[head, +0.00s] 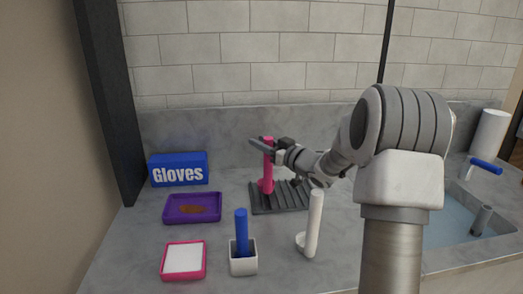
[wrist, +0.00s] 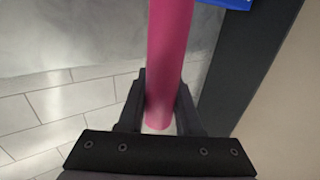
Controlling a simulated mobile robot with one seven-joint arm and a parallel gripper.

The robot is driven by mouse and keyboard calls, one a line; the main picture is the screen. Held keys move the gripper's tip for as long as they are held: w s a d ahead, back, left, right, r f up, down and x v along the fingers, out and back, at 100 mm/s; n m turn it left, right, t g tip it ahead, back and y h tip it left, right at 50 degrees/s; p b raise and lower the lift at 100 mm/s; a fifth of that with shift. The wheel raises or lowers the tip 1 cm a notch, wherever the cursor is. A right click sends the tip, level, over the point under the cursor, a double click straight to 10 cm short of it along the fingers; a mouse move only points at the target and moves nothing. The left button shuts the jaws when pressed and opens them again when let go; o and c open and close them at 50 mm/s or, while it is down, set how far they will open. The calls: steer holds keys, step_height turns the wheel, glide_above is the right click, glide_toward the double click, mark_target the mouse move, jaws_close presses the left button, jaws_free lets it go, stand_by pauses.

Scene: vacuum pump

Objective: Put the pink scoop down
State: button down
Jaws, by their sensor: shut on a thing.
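The pink scoop (head: 267,176) stands upright, its handle held in my gripper (head: 264,146) near the top. Its lower end shows in front of the dark ridged rack (head: 292,202), at the rack's left part; I cannot tell whether it touches the rack. In the wrist view, the pink handle (wrist: 168,45) runs between both fingers of my gripper (wrist: 162,88), which are shut on it. The scoop's far end is out of the wrist view.
The blue Gloves box (head: 180,183), purple tray (head: 170,217) with brown matter, and pink-edged tray (head: 164,272) stand left. A blue-handled tool (head: 241,228) stands in a white cup (head: 243,265). A white-handled item (head: 314,225) stands before the rack. A sink (head: 450,228) lies right.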

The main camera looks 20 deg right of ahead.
steer(key=shift+f, duration=0.5)
steer(key=shift+f, duration=0.15)
steer(key=c, duration=0.6)
jaws_free()
steer(key=p+v, duration=0.2)
steer(key=v, duration=1)
